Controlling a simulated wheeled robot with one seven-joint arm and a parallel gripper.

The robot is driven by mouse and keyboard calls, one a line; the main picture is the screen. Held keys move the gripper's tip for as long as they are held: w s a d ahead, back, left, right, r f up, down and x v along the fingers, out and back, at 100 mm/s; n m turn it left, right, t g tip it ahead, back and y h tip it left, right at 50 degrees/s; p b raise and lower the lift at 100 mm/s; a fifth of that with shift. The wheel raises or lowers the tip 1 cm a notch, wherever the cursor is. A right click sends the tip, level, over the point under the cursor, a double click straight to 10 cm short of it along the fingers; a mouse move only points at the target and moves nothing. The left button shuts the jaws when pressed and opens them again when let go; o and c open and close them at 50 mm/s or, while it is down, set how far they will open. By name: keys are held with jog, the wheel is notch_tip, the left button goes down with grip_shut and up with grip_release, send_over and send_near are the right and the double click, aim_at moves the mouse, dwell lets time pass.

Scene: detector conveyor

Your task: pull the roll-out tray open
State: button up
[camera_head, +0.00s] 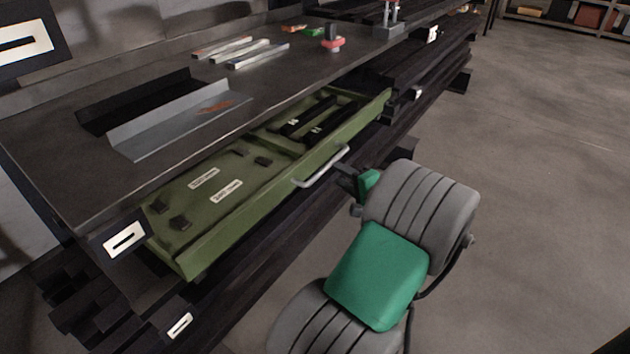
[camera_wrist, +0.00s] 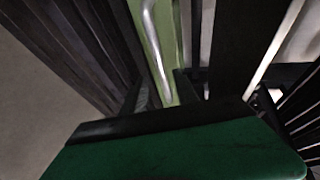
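The roll-out tray (camera_head: 215,230) is a green drawer under the dark workbench top. It stands partly out, with dark blocks and labels showing inside. Its silver bar handle (camera_head: 322,168) is on the front face and also shows in the wrist view (camera_wrist: 154,45). My gripper (camera_head: 343,174) is close to the right part of the handle. In the wrist view, my two dark fingers (camera_wrist: 168,92) stand apart, with the lower end of the handle in view between them. I cannot tell whether they touch the bar.
The workbench top (camera_head: 60,130) overhangs the tray and carries a grey angled metal piece (camera_head: 170,125), several metal bars (camera_head: 240,52) and a red-and-black item (camera_head: 332,40). Dark rails run below the tray. The concrete floor (camera_head: 540,200) at right is clear.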

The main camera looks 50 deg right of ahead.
aim_at(328, 164)
jog(key=b+x, duration=0.2)
jog(key=x, duration=0.5)
jog(key=shift+d, duration=0.2)
jog(key=shift+w+d, duration=0.1)
jog(key=shift+w, duration=0.15)
jog(key=shift+c, duration=0.4)
grip_shut()
dwell(0.5)
